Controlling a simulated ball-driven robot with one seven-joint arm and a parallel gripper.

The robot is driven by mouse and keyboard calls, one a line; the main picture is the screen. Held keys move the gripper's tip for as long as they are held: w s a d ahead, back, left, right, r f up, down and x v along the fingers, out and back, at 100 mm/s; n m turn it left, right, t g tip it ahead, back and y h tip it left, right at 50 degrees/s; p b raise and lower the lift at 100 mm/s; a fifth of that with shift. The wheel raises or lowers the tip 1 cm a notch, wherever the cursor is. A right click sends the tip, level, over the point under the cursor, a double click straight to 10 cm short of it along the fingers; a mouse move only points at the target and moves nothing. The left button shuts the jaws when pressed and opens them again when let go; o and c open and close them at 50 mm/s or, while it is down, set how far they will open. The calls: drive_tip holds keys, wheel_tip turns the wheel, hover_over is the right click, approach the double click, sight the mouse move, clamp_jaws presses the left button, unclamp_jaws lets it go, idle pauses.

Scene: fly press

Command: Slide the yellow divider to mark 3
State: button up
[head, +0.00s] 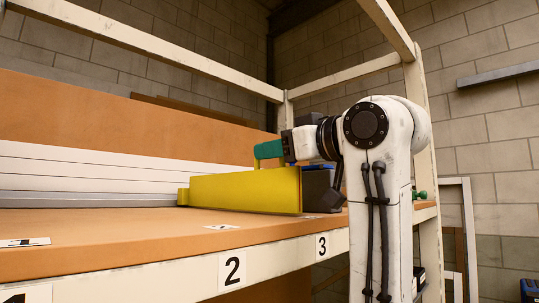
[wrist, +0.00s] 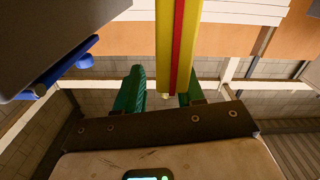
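The yellow divider (head: 245,190) stands upright on the brown shelf (head: 130,236), with its near end between mark 2 (head: 232,270) and mark 3 (head: 321,245), closer to mark 3. In the wrist view the divider (wrist: 165,45) shows as a yellow bar with a red stripe. My gripper (head: 268,150) has green fingers and is at the divider's upper edge in the head view. In the wrist view my gripper (wrist: 162,92) is open, with the divider appearing between its fingers. A gap shows at the left finger; the right finger is partly hidden behind the divider.
A dark grey box (head: 318,188) stands just right of the divider, partly behind my arm. A blue item (wrist: 75,58) shows beside it in the wrist view. Left of the divider the shelf is clear up to mark 1 (head: 24,243). A cream frame post (head: 428,150) rises at right.

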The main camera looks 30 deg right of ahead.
drive_tip(key=b+v, duration=0.2)
drive_tip(key=v, duration=0.7)
drive_tip(key=shift+b, duration=0.3)
drive_tip(key=shift+w, duration=0.1)
